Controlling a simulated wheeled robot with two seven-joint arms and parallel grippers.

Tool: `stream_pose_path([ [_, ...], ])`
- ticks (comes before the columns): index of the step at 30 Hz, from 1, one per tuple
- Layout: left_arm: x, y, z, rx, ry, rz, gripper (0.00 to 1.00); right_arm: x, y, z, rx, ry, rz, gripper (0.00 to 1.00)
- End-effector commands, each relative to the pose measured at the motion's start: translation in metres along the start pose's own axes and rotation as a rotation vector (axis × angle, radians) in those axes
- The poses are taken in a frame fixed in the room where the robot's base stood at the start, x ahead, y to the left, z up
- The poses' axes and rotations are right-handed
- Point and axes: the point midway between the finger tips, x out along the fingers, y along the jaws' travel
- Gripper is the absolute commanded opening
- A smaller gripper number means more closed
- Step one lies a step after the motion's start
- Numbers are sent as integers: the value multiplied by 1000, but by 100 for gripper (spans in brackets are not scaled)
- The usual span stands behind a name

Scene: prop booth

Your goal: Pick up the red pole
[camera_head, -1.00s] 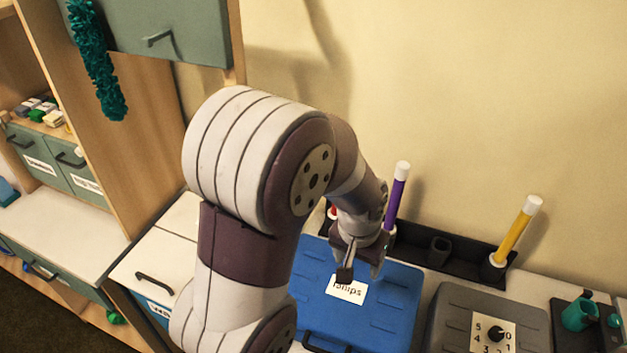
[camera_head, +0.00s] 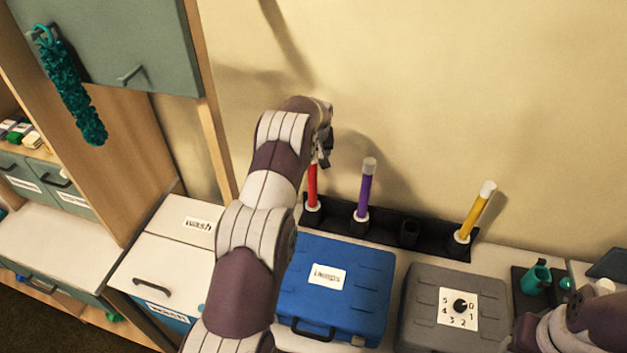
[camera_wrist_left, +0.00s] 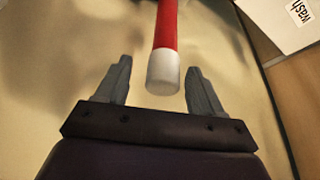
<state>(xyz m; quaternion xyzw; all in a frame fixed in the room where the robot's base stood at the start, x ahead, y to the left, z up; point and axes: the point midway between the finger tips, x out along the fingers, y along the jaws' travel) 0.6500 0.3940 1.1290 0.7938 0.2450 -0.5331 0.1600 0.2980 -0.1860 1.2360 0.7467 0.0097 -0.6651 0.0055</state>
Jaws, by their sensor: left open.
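The red pole (camera_head: 312,187) stands in the leftmost socket of a black rack (camera_head: 390,233) against the wall, its upper end hidden by my left gripper (camera_head: 323,150). In the left wrist view the red pole (camera_wrist_left: 166,25) comes in from the top, and its white end cap (camera_wrist_left: 163,72) lies between the two fingers of my left gripper (camera_wrist_left: 160,78). The fingers are open, with a visible gap on each side of the cap. My right gripper is out of view.
A purple pole (camera_head: 365,189) stands close right of the red one; a yellow pole (camera_head: 477,210) leans farther right. One rack socket (camera_head: 409,232) is empty. A blue case (camera_head: 338,290) and a grey case (camera_head: 427,310) lie in front. A teal cabinet (camera_head: 120,45) hangs at left.

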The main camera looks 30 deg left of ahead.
Motion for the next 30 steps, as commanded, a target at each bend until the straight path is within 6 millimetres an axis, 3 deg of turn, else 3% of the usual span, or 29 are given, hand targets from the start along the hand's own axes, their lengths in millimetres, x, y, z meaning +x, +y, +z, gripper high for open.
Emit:
stream_pose_path([
  [1, 0, 0, -3, 0, -2, -1, 67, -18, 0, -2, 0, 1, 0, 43],
  [6, 25, 0, -1, -1, 1, 0, 67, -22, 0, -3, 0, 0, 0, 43],
  [13, 29, 0, -1, 0, 2, 0, 67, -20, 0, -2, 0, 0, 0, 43],
  [14, 29, 0, -1, 0, 2, 0, 61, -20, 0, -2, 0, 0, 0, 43],
  [19, 29, 0, -1, 0, 2, 0, 6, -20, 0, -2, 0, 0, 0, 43],
  [20, 29, 0, -1, 0, 2, 0, 0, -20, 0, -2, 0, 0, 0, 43],
  [30, 24, 0, -4, -1, 5, 1, 0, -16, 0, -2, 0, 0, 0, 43],
])
